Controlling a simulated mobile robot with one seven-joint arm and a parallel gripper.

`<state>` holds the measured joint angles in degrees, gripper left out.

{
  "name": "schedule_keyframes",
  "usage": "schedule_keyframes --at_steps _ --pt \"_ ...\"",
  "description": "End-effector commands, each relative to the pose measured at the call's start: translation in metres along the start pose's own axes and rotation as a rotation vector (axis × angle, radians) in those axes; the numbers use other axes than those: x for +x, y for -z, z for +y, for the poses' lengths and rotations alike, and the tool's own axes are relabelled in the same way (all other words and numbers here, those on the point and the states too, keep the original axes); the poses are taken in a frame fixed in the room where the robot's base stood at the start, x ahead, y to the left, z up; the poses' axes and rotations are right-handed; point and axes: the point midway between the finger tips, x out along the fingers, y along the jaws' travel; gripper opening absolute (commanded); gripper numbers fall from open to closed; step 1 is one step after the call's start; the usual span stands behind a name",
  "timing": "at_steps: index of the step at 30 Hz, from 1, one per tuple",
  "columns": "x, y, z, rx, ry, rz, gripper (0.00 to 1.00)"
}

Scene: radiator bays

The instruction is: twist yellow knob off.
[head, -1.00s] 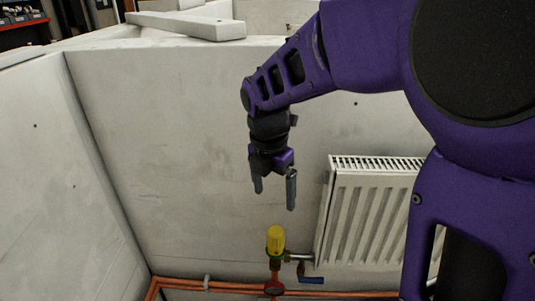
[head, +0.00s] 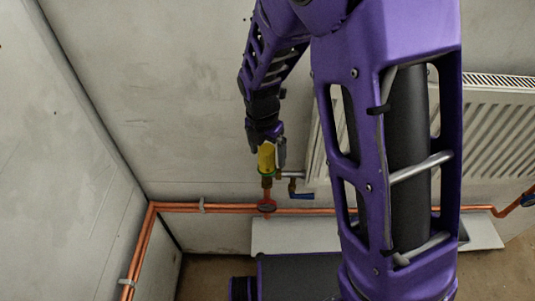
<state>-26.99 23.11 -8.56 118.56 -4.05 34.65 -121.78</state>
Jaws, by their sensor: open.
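My gripper (head: 268,155) points down at the knob. One finger shows at the knob's right side and the other is hidden or hard to make out. The gripper is open, and the fingers appear to be around the knob's upper part. I cannot tell whether they touch it.
The white radiator (head: 490,130) hangs at the right, partly behind my arm. A blue-handled valve (head: 301,195) is close right of the knob. Orange pipes (head: 180,207) run along the wall below. A pale board (head: 300,235) lies lower down.

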Motion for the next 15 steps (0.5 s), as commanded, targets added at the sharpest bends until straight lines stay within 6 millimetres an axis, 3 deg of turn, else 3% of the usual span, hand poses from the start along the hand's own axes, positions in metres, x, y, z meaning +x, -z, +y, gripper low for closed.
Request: schedule_keyframes --at_steps 4,13,15 --pt "0.0105 0.0004 0.0001 -0.001 0.0 0.0 0.93" --pt "0.0126 0.0002 0.0001 -0.001 0.0 0.0 0.93" --pt "0.0125 0.0002 0.0001 -0.001 0.0 0.0 0.84"
